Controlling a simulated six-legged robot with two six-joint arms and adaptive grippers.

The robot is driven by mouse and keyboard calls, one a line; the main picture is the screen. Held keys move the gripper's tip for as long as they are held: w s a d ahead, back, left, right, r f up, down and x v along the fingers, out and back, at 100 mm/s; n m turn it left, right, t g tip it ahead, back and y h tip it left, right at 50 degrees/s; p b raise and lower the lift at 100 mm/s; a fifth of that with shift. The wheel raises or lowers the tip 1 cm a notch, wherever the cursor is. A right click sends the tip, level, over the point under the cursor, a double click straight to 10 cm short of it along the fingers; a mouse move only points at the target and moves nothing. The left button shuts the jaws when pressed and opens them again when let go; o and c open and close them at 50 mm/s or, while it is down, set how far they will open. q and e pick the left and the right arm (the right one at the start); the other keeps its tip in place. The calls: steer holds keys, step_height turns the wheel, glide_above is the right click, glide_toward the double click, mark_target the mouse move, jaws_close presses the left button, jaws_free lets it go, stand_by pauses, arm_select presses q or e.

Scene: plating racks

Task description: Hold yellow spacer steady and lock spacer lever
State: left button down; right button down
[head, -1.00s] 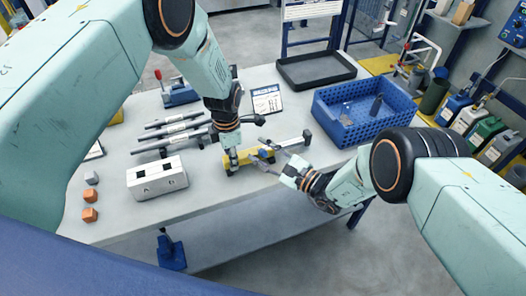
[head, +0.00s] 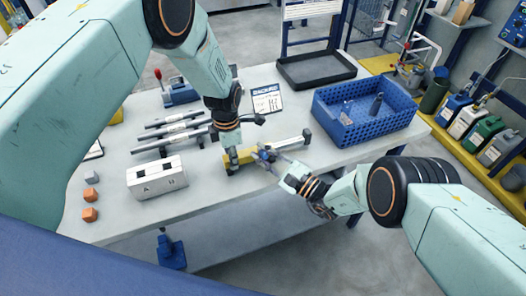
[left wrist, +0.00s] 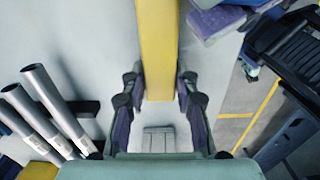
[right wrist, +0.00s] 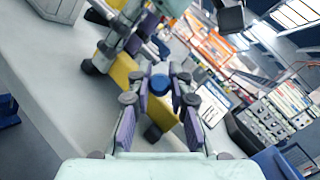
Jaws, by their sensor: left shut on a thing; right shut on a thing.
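The yellow spacer (head: 239,158) lies on the grey table near its front edge, with a grey rail at its right end. My left gripper (head: 230,168) points down and is shut on it. In the left wrist view the yellow spacer (left wrist: 158,45) runs between the two fingers (left wrist: 158,98). My right gripper (head: 272,157) reaches in from the right. In the right wrist view the blue lever knob (right wrist: 160,84) sits between its fingertips (right wrist: 160,80), which are shut on it. The yellow spacer also shows behind it (right wrist: 122,72). The rest of the lever is largely hidden.
A white block with holes (head: 157,178) and several grey rods (head: 170,137) lie to the left. A blue crate (head: 365,133) stands at the right and a black tray (head: 315,73) behind. Orange pieces (head: 90,214) lie at the left edge. The front of the table is clear.

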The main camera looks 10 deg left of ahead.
steer(key=shift+d+f+n+y, duration=0.1)
steer(key=shift+f+n+y, duration=0.05)
steer(key=shift+n+y, duration=0.2)
steer(key=shift+s, duration=0.1)
steer(key=c, duration=1.2)
jaws_free()
steer(key=shift+s+f, duration=0.1)
steer(key=v, duration=1.2)
steer(key=shift+f, duration=0.15)
